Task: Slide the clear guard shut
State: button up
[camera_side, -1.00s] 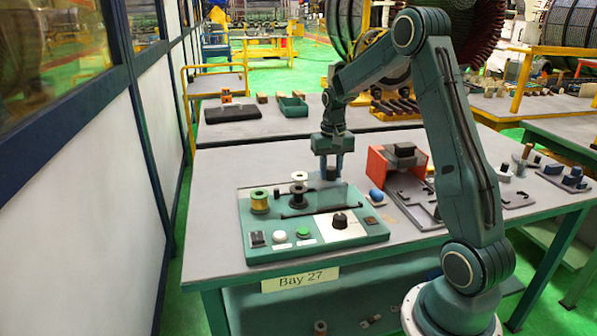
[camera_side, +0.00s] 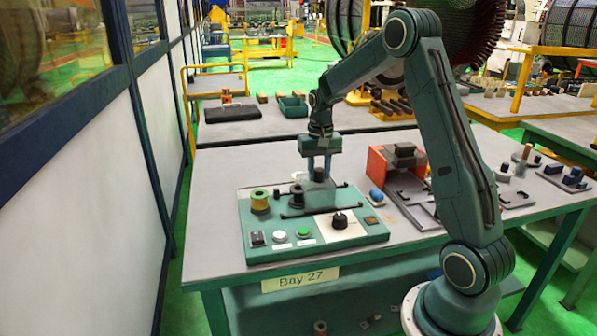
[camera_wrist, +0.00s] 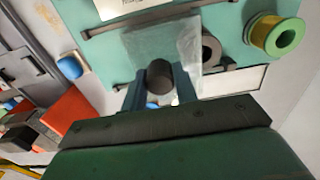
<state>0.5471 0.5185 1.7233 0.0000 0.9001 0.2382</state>
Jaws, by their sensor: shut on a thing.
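My gripper (camera_side: 319,169) is at the back of the teal panel (camera_side: 262,241), shut on a dark round knob (camera_side: 319,174). In the wrist view the knob (camera_wrist: 159,76) sits between the blue-grey fingers. The knob stands on the clear guard (camera_wrist: 185,40), a see-through sheet lying between two dark rails, one of them the front rail (camera_side: 309,211). The guard is faint in the side view. A dark spool (camera_side: 297,196) stands at the guard's left part, and the guard's edge overlaps it in the wrist view.
A spool of yellow-green wire (camera_side: 260,201) stands at the panel's left. A blue piece (camera_side: 376,195) and an orange stand (camera_side: 383,165) are to the right.

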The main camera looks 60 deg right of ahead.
aim_at(303, 182)
jog(key=shift+w+a, duration=1.6)
jog(key=shift+w, duration=0.05)
jog(key=o, duration=0.7)
jog(key=shift+r, duration=0.15)
jog(key=shift+r, duration=2.85)
jog(key=shift+a, duration=0.1)
